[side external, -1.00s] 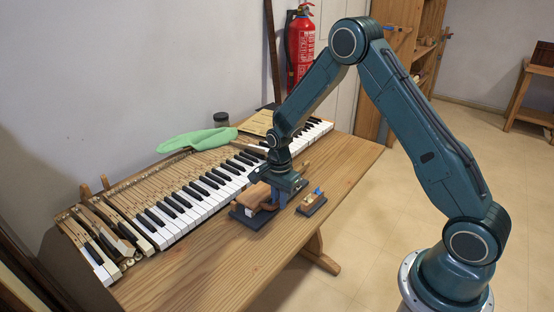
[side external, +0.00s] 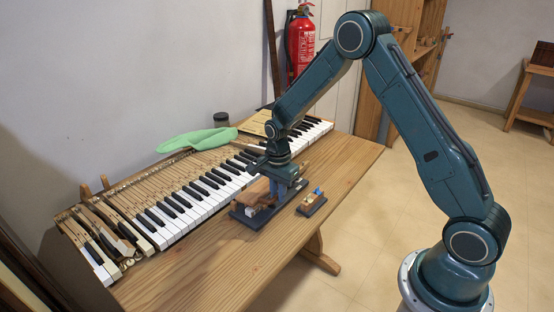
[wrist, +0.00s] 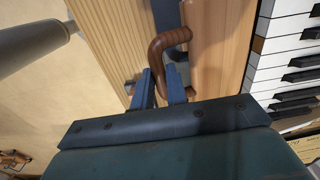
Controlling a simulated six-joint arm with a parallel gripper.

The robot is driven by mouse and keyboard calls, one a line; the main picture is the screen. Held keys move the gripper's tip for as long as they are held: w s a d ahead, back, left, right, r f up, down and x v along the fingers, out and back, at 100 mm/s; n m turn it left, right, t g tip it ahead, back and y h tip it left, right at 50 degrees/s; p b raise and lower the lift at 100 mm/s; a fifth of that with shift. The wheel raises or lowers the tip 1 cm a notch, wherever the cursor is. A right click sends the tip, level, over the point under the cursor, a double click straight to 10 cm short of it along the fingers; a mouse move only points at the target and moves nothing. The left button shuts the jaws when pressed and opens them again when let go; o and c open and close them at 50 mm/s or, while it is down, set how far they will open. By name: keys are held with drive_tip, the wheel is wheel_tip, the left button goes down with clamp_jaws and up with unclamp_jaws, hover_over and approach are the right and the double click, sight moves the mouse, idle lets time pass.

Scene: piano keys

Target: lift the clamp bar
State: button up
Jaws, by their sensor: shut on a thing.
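The clamp bar (side external: 257,189) is a brown wooden bar over a dark-based fixture (side external: 246,220) on the bench, in front of the keyboard. Its wooden face (wrist: 216,50) fills the upper middle of the wrist view, with a curved brown handle (wrist: 157,50) beside it. My gripper (side external: 280,191) points down over the fixture. In the wrist view, its blue fingers (wrist: 161,88) are shut on the handle. A pale block shows low in the fixture, under the bar. I cannot tell how much gap lies beneath the bar.
A small dark stand (side external: 312,207) with a wooden piece and a blue part sits just right of the fixture. The piano keyboard (side external: 210,189) runs behind. The bench front (side external: 205,270) is clear.

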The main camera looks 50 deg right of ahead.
drive_tip(key=shift+w+r, duration=0.15)
drive_tip(key=shift+r, duration=0.1)
drive_tip(key=shift+w+r, duration=0.25)
drive_tip(key=shift+r, duration=0.2)
drive_tip(key=shift+w+r, duration=0.2)
drive_tip(key=shift+r, duration=0.25)
drive_tip(key=shift+w+r, duration=0.1)
drive_tip(key=shift+w+r, duration=0.6)
drive_tip(key=shift+r, duration=0.25)
idle(0.4)
drive_tip(key=shift+r, duration=0.1)
drive_tip(key=shift+w+r, duration=0.6)
drive_tip(key=shift+w, duration=0.2)
